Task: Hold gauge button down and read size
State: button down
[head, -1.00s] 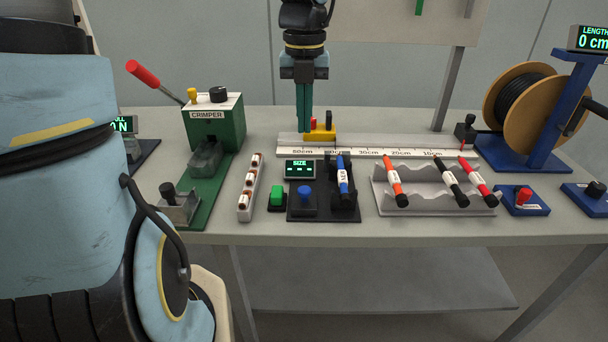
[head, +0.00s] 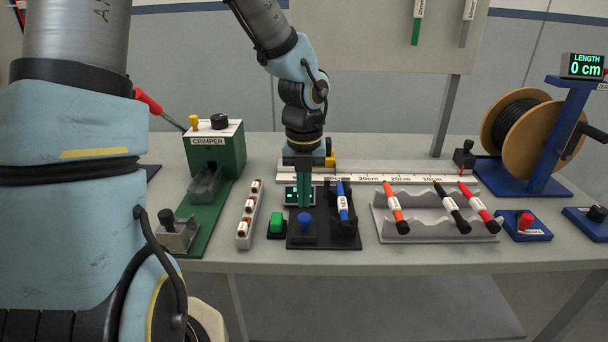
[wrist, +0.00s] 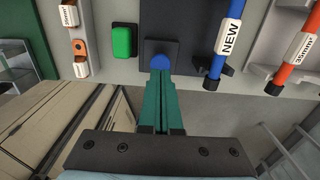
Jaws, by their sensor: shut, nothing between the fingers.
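The gauge (head: 325,236) is a black base on the bench with a small size display (head: 292,196), partly hidden behind my fingers; its reading cannot be made out. A blue button (head: 305,219) sits at the front left of the base. A blue marker-like piece labelled NEW (head: 343,204) lies in a cradle on the gauge's right side. My gripper (head: 304,205) is shut and empty, pointing down over the gauge just behind the blue button. In the wrist view the closed green fingertips (wrist: 160,75) overlap the blue button (wrist: 160,62); I cannot tell whether they touch it.
A green button (head: 277,223) is left of the gauge, then a strip of small labelled parts (head: 249,215) and the crimper (head: 217,150). A grey rack (head: 420,228) with orange, black and red pieces stands right. A ruler rail (head: 400,179) runs behind.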

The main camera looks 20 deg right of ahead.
aim_at(304, 217)
jog(key=shift+f, duration=1.3)
jog(key=shift+f, duration=0.1)
jog(key=shift+f, duration=0.95)
jog(key=shift+s, duration=0.1)
jog(key=shift+a+f, duration=0.1)
